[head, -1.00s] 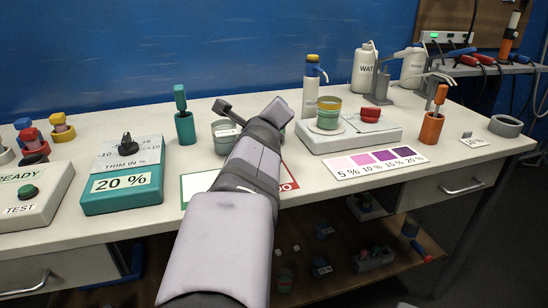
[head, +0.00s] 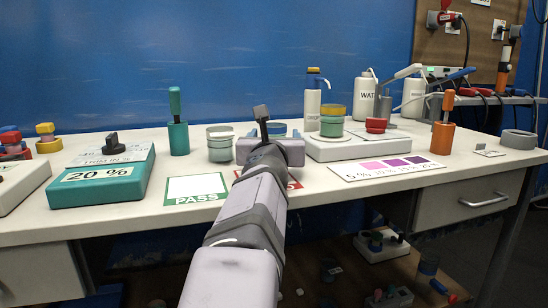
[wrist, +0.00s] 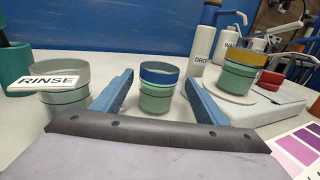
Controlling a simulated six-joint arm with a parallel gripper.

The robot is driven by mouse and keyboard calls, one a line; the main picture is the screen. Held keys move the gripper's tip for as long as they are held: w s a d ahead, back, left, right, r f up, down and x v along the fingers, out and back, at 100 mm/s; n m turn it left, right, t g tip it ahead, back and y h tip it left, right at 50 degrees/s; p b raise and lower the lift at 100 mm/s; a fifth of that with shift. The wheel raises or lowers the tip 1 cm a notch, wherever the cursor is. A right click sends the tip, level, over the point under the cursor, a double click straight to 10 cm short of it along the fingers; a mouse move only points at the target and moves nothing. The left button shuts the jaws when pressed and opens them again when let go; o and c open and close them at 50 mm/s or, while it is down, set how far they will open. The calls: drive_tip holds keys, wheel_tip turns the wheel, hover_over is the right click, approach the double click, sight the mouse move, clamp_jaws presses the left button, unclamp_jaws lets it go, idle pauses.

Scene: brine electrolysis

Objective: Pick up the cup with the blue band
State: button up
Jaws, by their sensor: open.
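The cup with the blue band (wrist: 158,100) stands upright on the bench in the wrist view, green below the band. My gripper (wrist: 159,80) is open, with one blue-padded finger on each side of the cup and visible gaps on both sides. Whether the fingertips reach past the cup is unclear. In the head view, the blue band (head: 277,127) shows behind my gripper (head: 274,138), which hides most of the cup.
A grey-rimmed cup (head: 220,143) with a RINSE label (wrist: 47,81) stands close on the left. A yellow-banded cup (head: 332,121) stands on a white device (head: 350,148) to the right. A PASS card (head: 195,188) lies in front; a teal holder (head: 179,138) is farther left.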

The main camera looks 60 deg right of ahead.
sight(275, 126)
drive_tip(key=shift+d, duration=0.1)
drive_tip(key=shift+p+x, duration=0.6)
drive_tip(key=shift+x, duration=3)
drive_tip(key=shift+w+r, duration=0.15)
drive_tip(key=c, duration=1.2)
drive_tip(key=shift+r, duration=0.1)
drive_tip(key=shift+c, duration=0.4)
drive_tip(key=shift+r, duration=0.15)
wheel_tip(275, 126, up, 10)
drive_tip(key=p, duration=1)
